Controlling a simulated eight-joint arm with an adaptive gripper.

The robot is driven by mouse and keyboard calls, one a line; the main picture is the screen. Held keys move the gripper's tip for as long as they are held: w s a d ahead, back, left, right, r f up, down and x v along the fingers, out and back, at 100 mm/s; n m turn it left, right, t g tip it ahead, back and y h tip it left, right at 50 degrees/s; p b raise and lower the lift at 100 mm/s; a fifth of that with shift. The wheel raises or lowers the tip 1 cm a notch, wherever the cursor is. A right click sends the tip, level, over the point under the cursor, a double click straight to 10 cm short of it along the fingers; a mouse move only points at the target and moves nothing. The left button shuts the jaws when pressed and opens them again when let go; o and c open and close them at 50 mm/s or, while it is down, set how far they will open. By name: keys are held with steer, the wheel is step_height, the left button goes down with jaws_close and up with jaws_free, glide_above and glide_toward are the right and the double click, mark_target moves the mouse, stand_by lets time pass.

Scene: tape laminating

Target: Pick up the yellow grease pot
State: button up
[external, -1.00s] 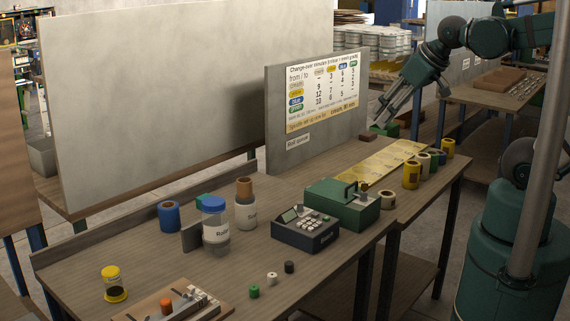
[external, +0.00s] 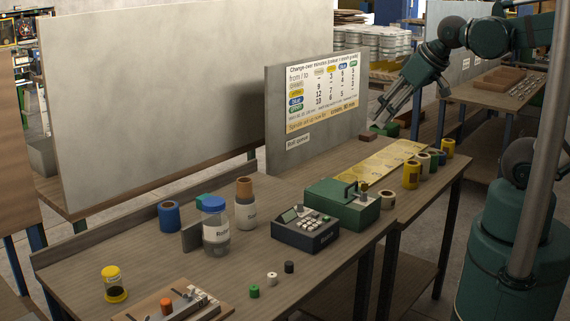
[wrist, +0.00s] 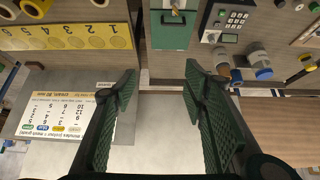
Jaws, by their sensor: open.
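The yellow grease pot (external: 115,284) is a small clear jar with a yellow lid, a yellow base and dark contents. It stands upright at the near left of the bench in the external view. My gripper (external: 383,114) is far from it, beyond the right end of the upright board. In the wrist view my gripper (wrist: 160,86) has its two fingers spread wide with nothing between them. A small yellow-and-dark item (wrist: 304,66) near the right edge of the wrist view may be the pot, but I cannot tell.
A blue-lidded jar (external: 215,226), a blue roll (external: 169,216) and a brown-topped bottle (external: 245,204) stand beyond the pot. An orange-knobbed fixture (external: 180,306) lies close to it. A keypad device (external: 305,231), a green box (external: 342,206) and the upright board (external: 290,158) stand farther right.

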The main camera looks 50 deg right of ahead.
steer(key=shift+w, duration=0.1)
steer(key=w+a+r+n+g+y, duration=0.1)
steer(key=w+a+r+n, duration=0.2)
steer(key=w+a, duration=0.45)
steer(key=w+a+r+n+g, duration=0.1)
steer(key=w+a+r+n, duration=0.15)
steer(key=w+a, duration=0.45)
steer(key=w+a+f+n+g, duration=0.2)
steer(key=w+a+n, duration=0.2)
steer(key=w+a, duration=1.1)
steer(key=n+g+h, duration=0.1)
steer(key=n+g, duration=0.2)
steer(key=n, duration=0.6)
glide_above(111, 270)
steer(key=shift+m, duration=0.25)
step_height(111, 270, down, 25)
steer(key=shift+w+d+r, duration=0.1)
steer(key=shift+w+d, duration=0.05)
steer(key=shift+f, duration=0.25)
